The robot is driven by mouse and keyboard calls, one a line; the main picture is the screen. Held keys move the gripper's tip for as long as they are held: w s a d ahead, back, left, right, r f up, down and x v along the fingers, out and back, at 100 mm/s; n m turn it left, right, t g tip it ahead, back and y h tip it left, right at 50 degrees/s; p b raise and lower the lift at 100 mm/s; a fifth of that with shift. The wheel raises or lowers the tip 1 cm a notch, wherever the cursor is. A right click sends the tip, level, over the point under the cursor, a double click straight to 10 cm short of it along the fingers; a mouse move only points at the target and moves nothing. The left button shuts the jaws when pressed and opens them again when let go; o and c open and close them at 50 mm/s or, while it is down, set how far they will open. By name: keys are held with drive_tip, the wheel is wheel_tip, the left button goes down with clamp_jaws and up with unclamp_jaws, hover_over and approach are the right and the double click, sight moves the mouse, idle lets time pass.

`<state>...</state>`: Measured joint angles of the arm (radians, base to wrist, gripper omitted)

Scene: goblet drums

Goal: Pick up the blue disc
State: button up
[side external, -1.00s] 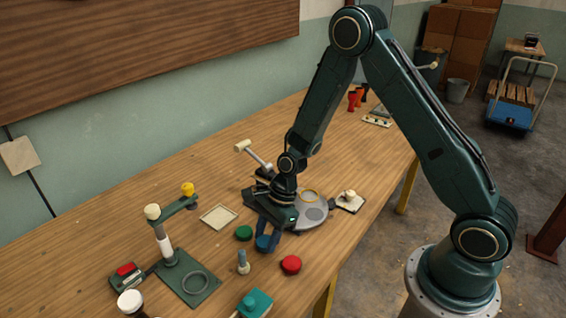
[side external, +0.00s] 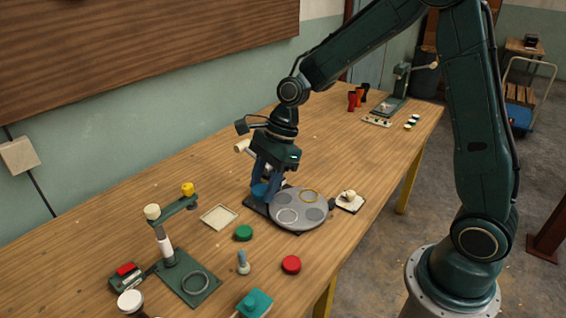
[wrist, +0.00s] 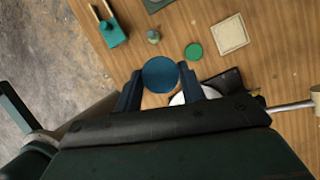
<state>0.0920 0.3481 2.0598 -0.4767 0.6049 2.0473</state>
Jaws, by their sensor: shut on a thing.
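The blue disc (wrist: 160,75) is between the two blue fingers of my gripper (wrist: 161,88) in the wrist view. My gripper is shut on it. In the side external view the gripper (side external: 268,188) is over the left part of a round grey plate, and the blue disc (side external: 260,188) shows at the fingers. I cannot tell exactly how high the disc is above the plate's base.
The round grey plate (side external: 313,217) has several round spots, one with a gold ring (side external: 309,196). A green disc (side external: 243,233) and a red disc (side external: 291,264) lie on the wooden table. A square cream tray (side external: 219,217) is left of the plate. A green stand (side external: 187,279) is at front left.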

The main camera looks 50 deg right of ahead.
drive_tip(key=shift+r, duration=0.65)
